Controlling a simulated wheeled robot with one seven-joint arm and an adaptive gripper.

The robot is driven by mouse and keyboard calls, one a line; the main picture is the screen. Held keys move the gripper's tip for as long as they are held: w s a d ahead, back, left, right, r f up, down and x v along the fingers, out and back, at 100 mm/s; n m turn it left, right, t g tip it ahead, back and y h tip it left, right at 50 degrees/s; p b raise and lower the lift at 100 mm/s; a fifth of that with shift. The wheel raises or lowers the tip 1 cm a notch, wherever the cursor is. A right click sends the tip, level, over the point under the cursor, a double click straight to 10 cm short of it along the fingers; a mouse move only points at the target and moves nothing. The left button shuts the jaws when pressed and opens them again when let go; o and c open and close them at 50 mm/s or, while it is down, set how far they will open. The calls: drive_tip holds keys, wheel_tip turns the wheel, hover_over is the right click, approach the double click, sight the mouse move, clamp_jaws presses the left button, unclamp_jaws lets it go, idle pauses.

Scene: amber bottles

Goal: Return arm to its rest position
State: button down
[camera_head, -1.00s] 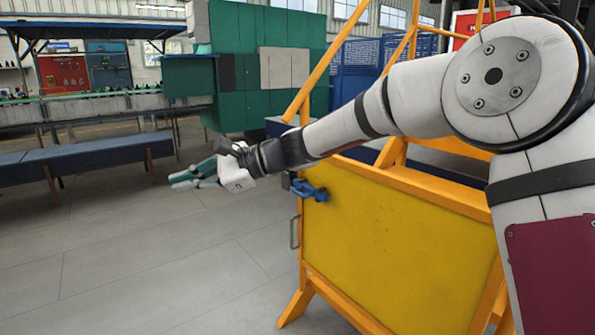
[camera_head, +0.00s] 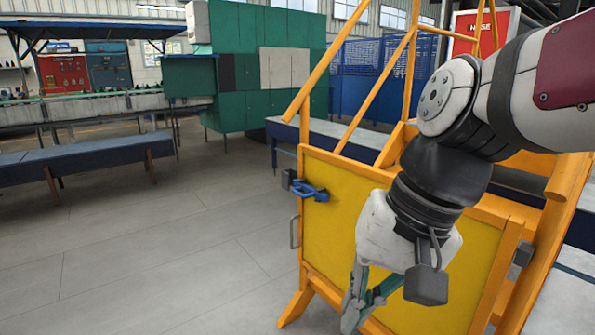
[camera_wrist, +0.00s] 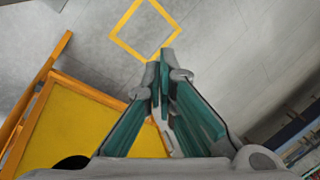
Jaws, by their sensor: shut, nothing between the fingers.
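My gripper (camera_head: 352,318) hangs at the lower right of the head view, pointing down in front of the yellow panel. Its teal and grey fingers are shut with nothing between them. In the wrist view the fingertips (camera_wrist: 164,58) meet above the grey floor. My arm comes in from the upper right of the head view and bends down at the wrist. No bottles can be made out near the gripper.
A yellow panel (camera_head: 335,235) in an orange frame (camera_head: 300,305) stands close behind my gripper, with a blue clamp (camera_head: 312,191) at its left edge. A blue bench (camera_head: 95,165) stands at the left. Grey floor (camera_head: 170,250) is clear between them. A yellow square outline (camera_wrist: 118,38) marks the floor.

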drive_tip(key=s+d+f+n+h, duration=0.2)
drive_tip(key=s+d+f+h, duration=0.15)
drive_tip(key=s+d, duration=0.85)
wheel_tip(320, 180, up, 15)
drive_tip(key=t+p, duration=0.3)
drive_tip(key=p, duration=1.1)
drive_tip(key=shift+d, duration=0.3)
drive_tip(key=shift+s+a, duration=0.15)
drive_tip(key=shift+a, duration=0.1)
